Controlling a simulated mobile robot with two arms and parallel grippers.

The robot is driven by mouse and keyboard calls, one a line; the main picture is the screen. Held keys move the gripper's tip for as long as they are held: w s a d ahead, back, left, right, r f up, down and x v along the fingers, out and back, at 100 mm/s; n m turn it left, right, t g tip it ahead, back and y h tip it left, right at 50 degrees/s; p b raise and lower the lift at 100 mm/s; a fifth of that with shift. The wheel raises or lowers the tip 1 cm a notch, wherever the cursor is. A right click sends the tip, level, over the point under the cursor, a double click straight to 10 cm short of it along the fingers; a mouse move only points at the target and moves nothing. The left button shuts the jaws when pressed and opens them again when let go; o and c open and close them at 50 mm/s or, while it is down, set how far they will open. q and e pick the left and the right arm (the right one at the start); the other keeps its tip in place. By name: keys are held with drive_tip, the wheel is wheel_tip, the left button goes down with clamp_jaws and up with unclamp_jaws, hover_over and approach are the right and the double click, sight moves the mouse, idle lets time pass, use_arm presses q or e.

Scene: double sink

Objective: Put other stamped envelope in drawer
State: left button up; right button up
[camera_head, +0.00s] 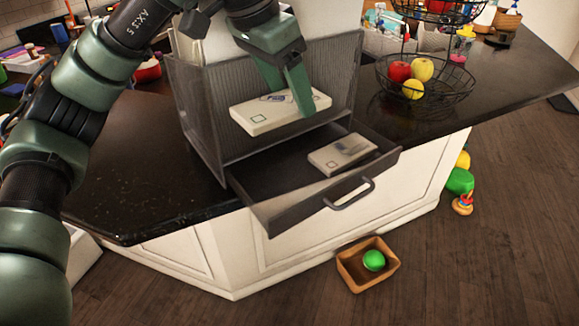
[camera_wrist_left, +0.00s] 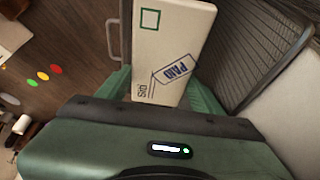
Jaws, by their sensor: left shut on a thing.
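A white stamped envelope (camera_head: 282,111) with a "PAID" mark is held in my left gripper (camera_head: 301,108), above the open drawer and in front of the mesh organizer. The held envelope also fills the middle of the left wrist view (camera_wrist_left: 170,50), with a green square printed on it. My left gripper is shut on it. A second white envelope (camera_head: 341,155) lies inside the open drawer (camera_head: 267,187), toward its right side. The drawer is pulled out of the dark mesh organizer (camera_head: 196,110) on the black counter. My right gripper is not in view.
A wire fruit basket (camera_head: 450,93) with apples and a yellow fruit stands to the right on the counter (camera_head: 130,150). A wooden box (camera_head: 350,268) with a green ball sits on the floor below the drawer. The drawer's left part is empty.

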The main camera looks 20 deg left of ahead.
use_arm(q)
wheel_tip(320, 180, down, 7)
drive_tip(key=p, duration=0.2)
hover_over(294, 180)
drive_tip(key=s, duration=0.1)
drive_tip(key=f, duration=0.5)
drive_tip(key=shift+s+a+f, duration=0.1)
drive_tip(key=shift+s+a, duration=0.05)
drive_tip(key=shift+a, duration=0.25)
drive_tip(key=shift+f, duration=0.55)
wheel_tip(294, 180, down, 3)
drive_tip(key=shift+p, duration=0.6)
drive_tip(key=shift+f, duration=0.25)
drive_tip(key=shift+f+b, duration=0.2)
drive_tip(key=shift+b, duration=0.1)
drive_tip(key=o, duration=1.3)
drive_tip(key=shift+r, duration=0.1)
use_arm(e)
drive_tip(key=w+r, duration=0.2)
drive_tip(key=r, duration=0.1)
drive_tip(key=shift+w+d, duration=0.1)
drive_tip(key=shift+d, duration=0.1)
use_arm(q)
drive_tip(key=shift+o, duration=0.2)
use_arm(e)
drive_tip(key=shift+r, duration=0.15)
